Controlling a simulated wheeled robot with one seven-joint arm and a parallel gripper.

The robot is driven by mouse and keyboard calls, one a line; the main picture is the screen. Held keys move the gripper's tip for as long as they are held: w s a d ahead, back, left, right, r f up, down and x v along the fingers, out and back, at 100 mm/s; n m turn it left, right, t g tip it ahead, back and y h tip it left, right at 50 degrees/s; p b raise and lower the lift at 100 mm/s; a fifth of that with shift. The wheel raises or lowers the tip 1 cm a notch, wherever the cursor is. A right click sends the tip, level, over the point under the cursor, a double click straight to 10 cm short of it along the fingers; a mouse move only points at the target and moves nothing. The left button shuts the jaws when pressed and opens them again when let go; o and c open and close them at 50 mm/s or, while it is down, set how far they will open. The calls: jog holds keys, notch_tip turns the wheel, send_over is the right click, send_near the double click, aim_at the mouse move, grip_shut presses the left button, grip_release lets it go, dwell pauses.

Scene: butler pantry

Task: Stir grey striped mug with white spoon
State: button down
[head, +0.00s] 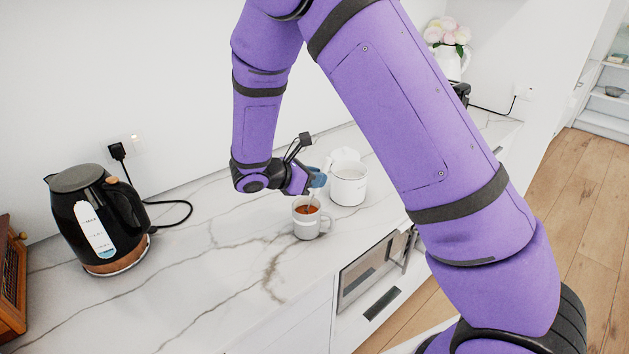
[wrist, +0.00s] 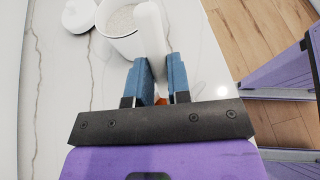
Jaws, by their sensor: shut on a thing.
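The mug (head: 307,222) stands upright on the counter in the head view, pale, with a handle on its right and red-brown liquid inside. Its stripes are too small to make out. My gripper (head: 317,180) is just above the mug's rim, its blue fingers shut on the white spoon. In the wrist view the spoon's pale handle (wrist: 151,32) shows between the fingers of my gripper (wrist: 157,75). In the head view a thin part of the spoon slants down into the mug; its lower end is hidden. A small orange patch shows below the fingers in the wrist view.
A white pot (head: 348,184) stands just behind and right of the mug; its pale grainy contents show in the wrist view (wrist: 122,18). A round white lid (wrist: 79,15) lies beside it. A black kettle (head: 97,220) stands left. The marble counter (head: 215,270) is clear between kettle and mug.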

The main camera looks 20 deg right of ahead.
aim_at(325, 161)
jog(key=shift+w+d+r, duration=0.1)
jog(key=shift+d+r, duration=0.35)
jog(key=shift+r, duration=0.6)
jog(key=shift+w+d+r, duration=0.1)
jog(key=shift+d+r, duration=0.4)
jog(key=shift+r, duration=0.5)
jog(key=shift+d+r, duration=0.45)
jog(key=shift+r, duration=0.6)
jog(key=shift+r, duration=2.55)
jog(key=shift+f, duration=0.1)
